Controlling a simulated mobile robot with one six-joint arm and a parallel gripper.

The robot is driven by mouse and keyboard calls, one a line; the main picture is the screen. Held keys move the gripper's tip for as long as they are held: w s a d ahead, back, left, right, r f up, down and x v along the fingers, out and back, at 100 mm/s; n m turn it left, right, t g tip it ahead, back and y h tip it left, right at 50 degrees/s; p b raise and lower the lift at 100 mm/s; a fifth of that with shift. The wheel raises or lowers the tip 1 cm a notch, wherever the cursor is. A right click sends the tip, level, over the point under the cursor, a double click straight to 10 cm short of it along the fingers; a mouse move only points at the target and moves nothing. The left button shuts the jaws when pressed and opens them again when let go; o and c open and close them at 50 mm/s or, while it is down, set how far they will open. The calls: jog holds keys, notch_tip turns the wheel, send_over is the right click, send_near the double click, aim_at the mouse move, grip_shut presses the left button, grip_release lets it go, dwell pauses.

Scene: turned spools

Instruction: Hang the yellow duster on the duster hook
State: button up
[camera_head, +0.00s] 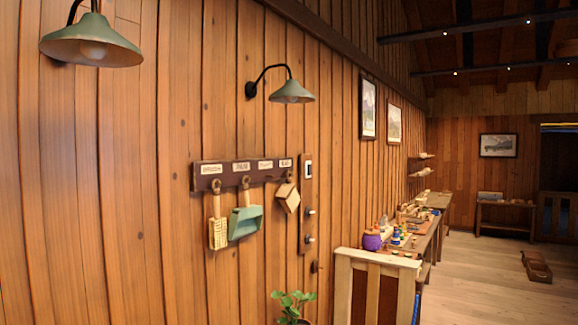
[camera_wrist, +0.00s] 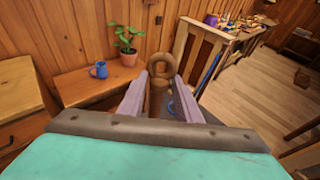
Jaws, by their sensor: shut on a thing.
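In the wrist view my gripper (camera_wrist: 163,88) is shut on a brown wooden handle (camera_wrist: 161,72) with a round loop at its far end. I take this as the duster's handle; no yellow part of it shows. In the head view a dark hook rack (camera_head: 243,172) with several small labels is fixed to the plank wall. A whisk (camera_head: 217,230) with pale yellow bristles, a teal dustpan (camera_head: 245,221) and a tan block-shaped thing (camera_head: 288,196) hang from it. A gap shows between dustpan and block. The labels are too small to read surely. My gripper is not in the head view.
A green wall lamp (camera_head: 291,92) juts out above the rack. A potted plant (camera_wrist: 128,50) and a blue mug (camera_wrist: 99,70) stand on a wooden surface below. A slatted wooden panel (camera_head: 372,287) stands at the right. Open floor (camera_head: 480,275) lies beyond.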

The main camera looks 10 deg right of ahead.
dwell(0.5)
jog(key=w+a+f+n+g+y+b, duration=0.1)
jog(key=a+f+n+y+b, duration=0.1)
jog(key=a+f, duration=0.35)
jog(key=w+a+f+n+y+b, duration=0.1)
jog(key=w+a+f+y+b, duration=0.1)
jog(key=a, duration=0.7)
jog(key=w+a+f+n+g+y+b, duration=0.1)
jog(key=a+f+n+y+b, duration=0.1)
jog(key=a+f, duration=0.35)
jog(key=s+a+f+n+g+y+b, duration=0.2)
jog(key=a+f+n+y, duration=0.1)
jog(key=a, duration=0.9)
jog(key=s+a+f+n+g+y+b, duration=0.1)
jog(key=a+f+n+g+y+b, duration=0.1)
jog(key=a, duration=0.9)
notch_tip(320, 180, down, 3)
jog(key=shift+s+a+r+n+y+b, duration=0.15)
jog(key=shift+s+a+n+y+b, duration=0.35)
jog(key=shift+b, duration=0.3)
jog(key=shift+w+d, duration=0.15)
jog(key=shift+d, duration=0.1)
